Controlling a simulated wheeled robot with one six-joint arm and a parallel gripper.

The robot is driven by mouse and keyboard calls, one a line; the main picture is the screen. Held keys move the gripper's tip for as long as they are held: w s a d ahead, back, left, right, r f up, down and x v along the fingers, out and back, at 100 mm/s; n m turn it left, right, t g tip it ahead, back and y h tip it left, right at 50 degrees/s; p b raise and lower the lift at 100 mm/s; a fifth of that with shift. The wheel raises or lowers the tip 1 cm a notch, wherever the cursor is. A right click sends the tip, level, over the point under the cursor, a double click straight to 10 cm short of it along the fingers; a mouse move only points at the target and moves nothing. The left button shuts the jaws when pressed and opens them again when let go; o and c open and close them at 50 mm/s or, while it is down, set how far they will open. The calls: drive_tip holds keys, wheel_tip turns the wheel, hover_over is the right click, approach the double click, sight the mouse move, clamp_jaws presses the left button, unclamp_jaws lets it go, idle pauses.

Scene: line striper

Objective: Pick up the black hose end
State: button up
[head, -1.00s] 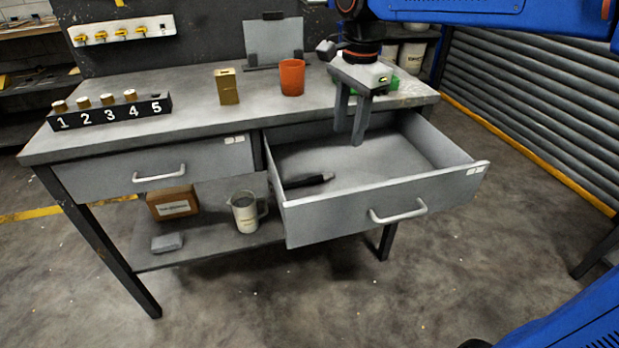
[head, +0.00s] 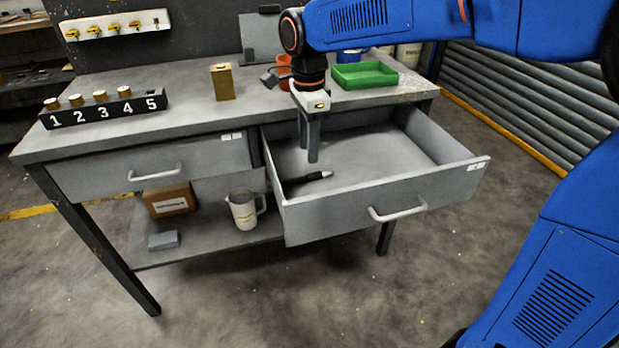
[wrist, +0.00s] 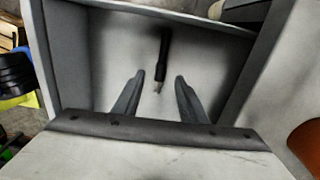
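The black hose end (head: 308,179) lies on the floor of the open right drawer, near its front left corner. It is a slim black rod with a pale tip. It also shows in the wrist view (wrist: 162,56), its pale tip towards the gripper. My gripper (head: 308,156) points down into the drawer, above and just behind the rod in the head view. In the wrist view my fingers (wrist: 159,76) are apart and empty, with the rod's tip lined up between them. The gap from fingers to rod is hard to judge.
The drawer's walls (head: 380,206) stand around the gripper. On the bench top are a green tray (head: 365,76), an orange cup (head: 284,66), a brass-coloured block (head: 222,82) and a numbered rack (head: 103,110). A jug (head: 243,210) stands on the shelf below.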

sight(310, 175)
drive_tip(key=shift+w+d+f, duration=0.1)
drive_tip(key=shift+w+f, duration=0.05)
drive_tip(key=shift+f, duration=4.1)
drive_tip(key=shift+c, duration=0.5)
clamp_jaws()
